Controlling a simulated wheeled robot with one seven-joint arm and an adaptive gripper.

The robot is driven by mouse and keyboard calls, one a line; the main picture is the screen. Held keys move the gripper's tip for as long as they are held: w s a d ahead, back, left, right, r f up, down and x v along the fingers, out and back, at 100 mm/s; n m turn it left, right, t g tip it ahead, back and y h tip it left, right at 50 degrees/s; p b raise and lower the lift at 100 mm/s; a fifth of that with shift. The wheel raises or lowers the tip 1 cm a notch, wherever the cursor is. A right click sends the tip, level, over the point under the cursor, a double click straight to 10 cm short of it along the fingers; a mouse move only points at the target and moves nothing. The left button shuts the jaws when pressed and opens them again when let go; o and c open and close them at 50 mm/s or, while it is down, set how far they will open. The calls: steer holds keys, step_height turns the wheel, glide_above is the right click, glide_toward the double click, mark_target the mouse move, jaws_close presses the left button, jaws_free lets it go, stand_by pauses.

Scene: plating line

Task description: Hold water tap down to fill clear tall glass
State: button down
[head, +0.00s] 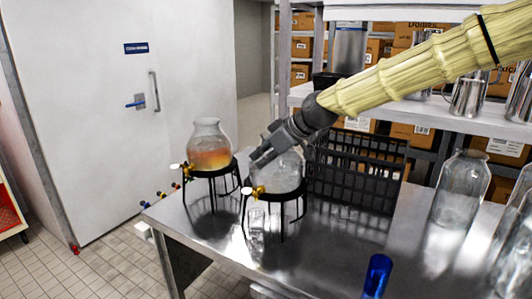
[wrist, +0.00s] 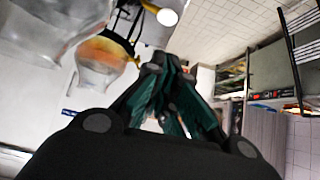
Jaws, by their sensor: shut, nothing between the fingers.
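The clear water dispenser (head: 278,176) stands on a black stand on the metal table, with a tap (head: 254,190) that has a white handle and brass body. A clear tall glass (head: 257,226) stands upright on the table below this tap; its water level cannot be made out. My gripper (head: 259,160) is shut and empty in front of the dispenser's upper part, above the tap and apart from it. In the wrist view my gripper's fingers (wrist: 172,98) are together, with nothing between them. The glass does not show clearly there.
A dispenser of orange drink (head: 208,156) stands to the left; it also shows in the wrist view (wrist: 103,50) with a white-handled tap (wrist: 166,16). A black crate (head: 352,172), a large glass jar (head: 461,190) and a blue glass (head: 377,274) stand to the right.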

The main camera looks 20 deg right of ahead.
steer(key=x, duration=0.4)
steer(key=p, duration=0.3)
glide_above(249, 191)
step_height(249, 191, down, 4)
steer(key=shift+a+r, duration=0.1)
steer(key=shift+f, duration=1.05)
steer(key=shift+f+b, duration=0.25)
steer(key=shift+b, duration=0.05)
